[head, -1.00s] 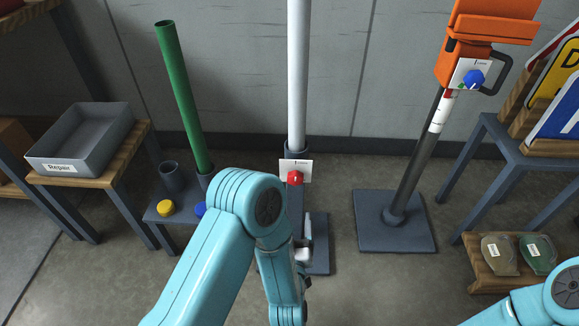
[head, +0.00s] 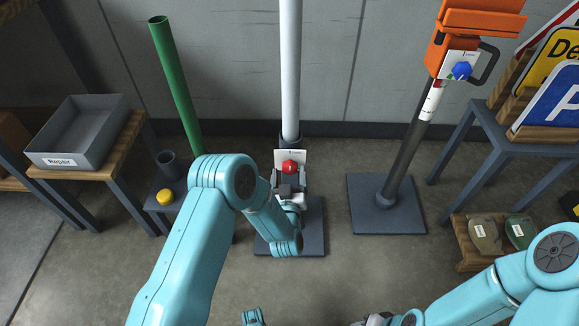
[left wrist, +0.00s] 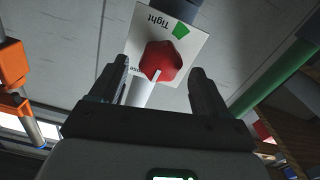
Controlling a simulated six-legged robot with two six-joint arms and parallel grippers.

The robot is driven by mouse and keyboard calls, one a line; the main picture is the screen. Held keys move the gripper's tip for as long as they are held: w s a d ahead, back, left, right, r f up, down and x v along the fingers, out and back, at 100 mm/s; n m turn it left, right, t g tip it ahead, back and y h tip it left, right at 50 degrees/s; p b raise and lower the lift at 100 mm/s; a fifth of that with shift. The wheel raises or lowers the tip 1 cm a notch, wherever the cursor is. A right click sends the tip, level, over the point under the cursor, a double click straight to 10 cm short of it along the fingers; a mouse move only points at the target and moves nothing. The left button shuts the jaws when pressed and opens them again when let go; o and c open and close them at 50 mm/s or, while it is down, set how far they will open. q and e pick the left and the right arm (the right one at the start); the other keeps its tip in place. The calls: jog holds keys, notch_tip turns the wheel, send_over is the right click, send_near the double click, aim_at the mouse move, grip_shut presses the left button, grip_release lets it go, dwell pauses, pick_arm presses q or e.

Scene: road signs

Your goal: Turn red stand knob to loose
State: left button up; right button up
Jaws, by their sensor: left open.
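The red knob (head: 290,167) sits on a white label plate (head: 283,155) low on the white pole (head: 291,80). In the left wrist view the red knob (left wrist: 161,60) shows between and beyond the fingers, with a small white pointer mark at its lower edge. The plate there reads "Tight" beside a green mark; a second word at the left is partly hidden by a finger. My left gripper (head: 288,182) is open, just in front of the knob, with one finger on each side in the wrist view (left wrist: 160,70). My right gripper (head: 375,321) is barely in view at the bottom edge.
An orange unit with a blue knob (head: 461,70) stands on a pole at the right. A green pole (head: 177,90) and yellow knob (head: 165,197) are at the left. A grey "Repair" bin (head: 60,160) sits on a table. Road signs (head: 550,105) stand far right.

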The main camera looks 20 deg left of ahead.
aim_at(290, 170)
pick_arm(q)
jog(key=shift+x, duration=2)
jog(key=c, duration=1)
jog(key=o, duration=1)
jog(key=b+v, duration=0.4)
jog(key=v, duration=1.2)
jog(key=shift+s, duration=0.2)
jog(key=shift+d+r, duration=0.1)
